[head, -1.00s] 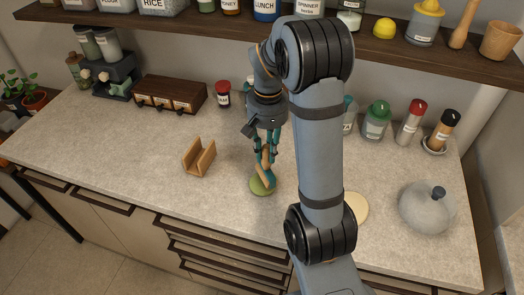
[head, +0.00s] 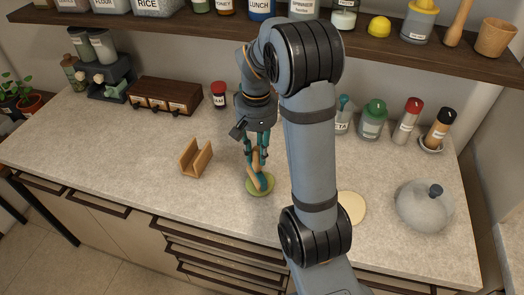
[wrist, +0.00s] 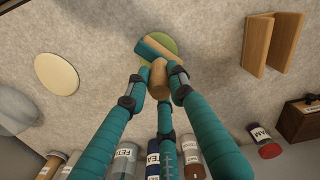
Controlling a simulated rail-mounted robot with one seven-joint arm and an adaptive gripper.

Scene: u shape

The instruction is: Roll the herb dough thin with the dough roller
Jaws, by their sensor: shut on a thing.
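The herb dough (head: 266,190) is a flat green round on the counter, and it also shows in the wrist view (wrist: 172,44). My gripper (head: 257,152) is shut on the wooden handle (wrist: 158,76) of the dough roller (head: 257,177). The roller's teal and wood head (wrist: 160,52) lies over the dough and covers part of it. It appears to touch the dough, but my view of the contact is partly blocked. My gripper's teal fingers (wrist: 158,82) close around the handle above the dough.
An empty wooden stand (head: 195,160) is left of the dough. A pale round (head: 354,209) lies to the right, partly behind my arm, with a grey lidded pot (head: 424,206) beyond. Jars, including a red-lidded one (head: 219,96), line the back. The counter left of the stand is clear.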

